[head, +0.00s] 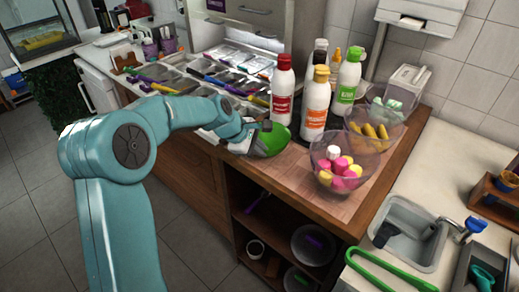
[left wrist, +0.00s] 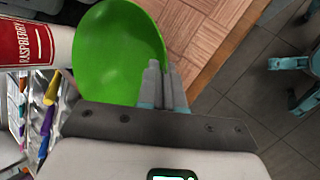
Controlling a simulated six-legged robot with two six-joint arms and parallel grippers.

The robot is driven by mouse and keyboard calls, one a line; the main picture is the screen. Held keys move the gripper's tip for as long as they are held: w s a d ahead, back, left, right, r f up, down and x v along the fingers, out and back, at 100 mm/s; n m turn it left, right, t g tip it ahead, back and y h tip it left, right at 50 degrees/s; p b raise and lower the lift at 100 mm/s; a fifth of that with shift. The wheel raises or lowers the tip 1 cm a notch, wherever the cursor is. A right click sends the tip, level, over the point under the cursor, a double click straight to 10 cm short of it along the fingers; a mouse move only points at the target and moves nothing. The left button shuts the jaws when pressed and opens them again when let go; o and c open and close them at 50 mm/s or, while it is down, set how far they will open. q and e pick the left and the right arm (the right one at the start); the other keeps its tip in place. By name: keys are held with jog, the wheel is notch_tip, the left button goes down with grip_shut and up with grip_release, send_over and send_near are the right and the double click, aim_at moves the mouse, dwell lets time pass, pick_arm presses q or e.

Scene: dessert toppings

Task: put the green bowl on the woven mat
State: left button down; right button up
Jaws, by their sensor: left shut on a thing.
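The green bowl (head: 270,142) is at the front edge of the counter in the head view, partly hidden by my left gripper (head: 250,133). In the left wrist view the bowl (left wrist: 112,48) is tilted, its inside empty. My left gripper (left wrist: 162,82) is shut on the bowl's rim. The woven mat (left wrist: 205,30) shows as a light, pinkish-brown patterned surface beside the bowl; in the head view the mat (head: 287,173) lies in front of the bottles. I cannot tell whether the bowl touches the surface below. My right gripper is in neither view.
A red-labelled bottle (head: 282,92) stands close behind the bowl, with an orange-labelled bottle (head: 315,104) and a green-labelled bottle (head: 346,82) nearby. A clear bowl of pink and yellow pieces (head: 340,172) stands to the right. Topping trays (head: 215,75) lie left.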

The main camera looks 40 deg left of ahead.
pick_arm(q)
jog(key=c, duration=1.7)
grip_release()
jog(key=shift+f, duration=0.1)
jog(key=o, duration=0.4)
jog(key=shift+r, duration=0.35)
jog(key=v, duration=1.2)
jog(key=shift+f, duration=0.15)
